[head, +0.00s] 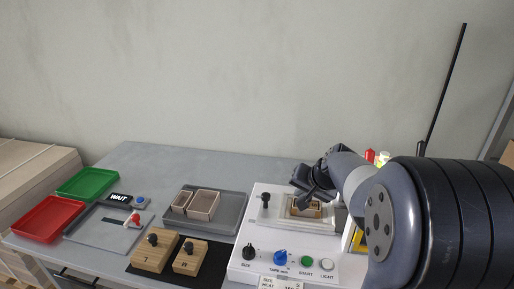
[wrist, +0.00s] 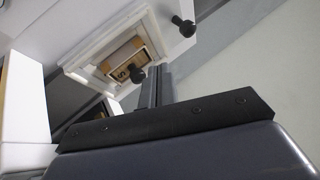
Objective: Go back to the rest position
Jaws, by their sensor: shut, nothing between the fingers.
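My gripper (head: 306,192) is over the white box former (head: 254,225) on the right of the table in the head view. Its fingers are shut, with nothing held between them. In the wrist view the dark fingers (wrist: 158,84) point up toward the machine's white frame (wrist: 108,48). Inside that frame sits a wooden block marked S (wrist: 122,73) with a black knob. Part of the former is hidden behind my arm in the head view.
Two knobbed wooden blocks (head: 155,253) stand on a black mat at the front. A grey tray (head: 232,221) holds two small open boxes. Red (head: 46,219) and green (head: 88,183) trays lie at the left. A black rod (head: 445,90) rises behind my arm.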

